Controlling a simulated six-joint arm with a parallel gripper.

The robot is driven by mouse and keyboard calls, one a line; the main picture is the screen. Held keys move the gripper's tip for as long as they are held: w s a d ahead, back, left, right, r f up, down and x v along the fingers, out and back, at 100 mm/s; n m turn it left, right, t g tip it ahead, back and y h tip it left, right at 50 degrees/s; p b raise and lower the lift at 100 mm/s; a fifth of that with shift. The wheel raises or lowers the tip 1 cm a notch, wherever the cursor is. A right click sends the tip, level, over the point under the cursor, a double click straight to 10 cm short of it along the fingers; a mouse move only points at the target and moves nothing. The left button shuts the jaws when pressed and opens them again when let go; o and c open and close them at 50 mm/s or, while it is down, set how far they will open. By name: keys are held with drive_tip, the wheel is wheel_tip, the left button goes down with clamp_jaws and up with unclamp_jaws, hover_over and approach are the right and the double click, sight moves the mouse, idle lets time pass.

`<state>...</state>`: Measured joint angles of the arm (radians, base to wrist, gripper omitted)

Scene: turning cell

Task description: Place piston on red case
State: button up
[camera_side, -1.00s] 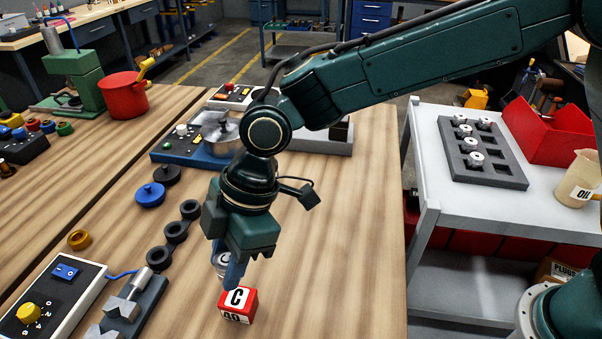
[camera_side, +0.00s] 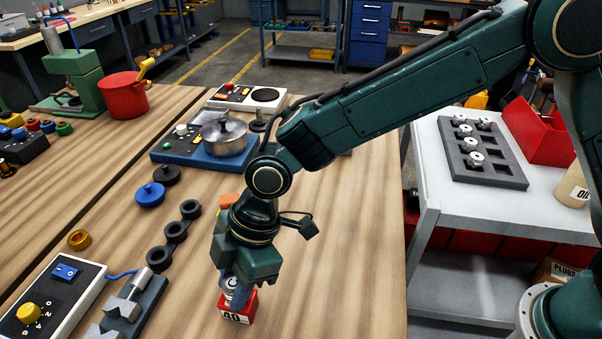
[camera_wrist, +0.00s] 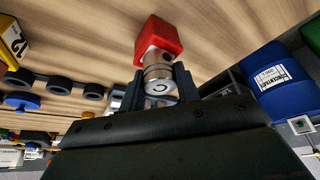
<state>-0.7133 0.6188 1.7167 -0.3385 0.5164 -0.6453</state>
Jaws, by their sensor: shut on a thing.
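The red case (camera_side: 238,310), a small box with a white "40" label on its front, stands on the wooden bench in the side view. My gripper (camera_side: 235,287) points down over it. It is shut on the silvery piston (camera_side: 231,283), which is upright at the case's top. In the wrist view the two dark fingers of my gripper (camera_wrist: 158,87) are either side of the piston (camera_wrist: 159,72), and the red case (camera_wrist: 155,38) lies just beyond its far end. I cannot tell whether piston and case touch. The "C" label on the top is hidden.
Black rings (camera_side: 175,232) and a metal V-block fixture (camera_side: 128,305) are left of the case. A control box (camera_side: 50,300) stands further left. A pot (camera_side: 224,135) on a blue base is behind. The bench right of the case is clear.

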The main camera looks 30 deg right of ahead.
drive_tip(key=o, duration=1)
drive_tip(key=shift+f, duration=0.1)
drive_tip(key=shift+v, duration=6.15)
